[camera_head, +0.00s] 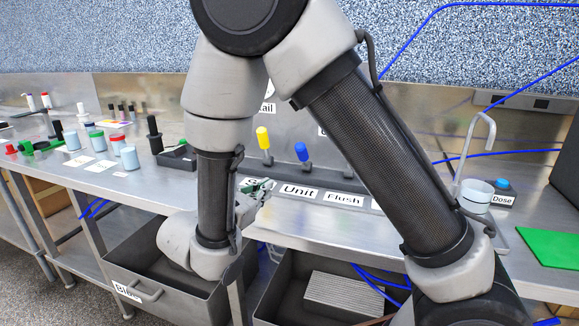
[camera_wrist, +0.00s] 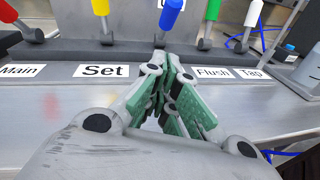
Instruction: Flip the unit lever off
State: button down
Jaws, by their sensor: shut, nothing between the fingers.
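The "Unit" label is hidden there behind my fingers. My gripper (camera_wrist: 170,62) is shut and empty, with green finger pads. It is in front of the lever row, apparently short of the blue lever. In the head view my gripper (camera_head: 258,187) is near the "Set" label, partly covering it.
In the wrist view, a yellow lever (camera_wrist: 101,8) stands left of the blue one and a green lever (camera_wrist: 211,10) close on its right. Red (camera_wrist: 9,12) and white (camera_wrist: 253,13) levers stand farther out. A white cup (camera_head: 476,196) and Dose button (camera_head: 502,185) are at right.

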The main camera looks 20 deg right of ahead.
jog(key=shift+d, duration=0.1)
send_near(301, 160)
jog(key=f, duration=0.1)
jog(key=w+f, duration=0.1)
jog(key=d+f, duration=0.1)
jog(key=shift+w+f, duration=0.15)
jog(key=shift+w, duration=0.25)
jog(key=shift+w+d+r, duration=0.5)
jog(key=shift+d+r, duration=0.2)
jog(key=shift+r, duration=0.2)
jog(key=shift+w+d+r, duration=0.35)
jog(key=shift+r, duration=0.1)
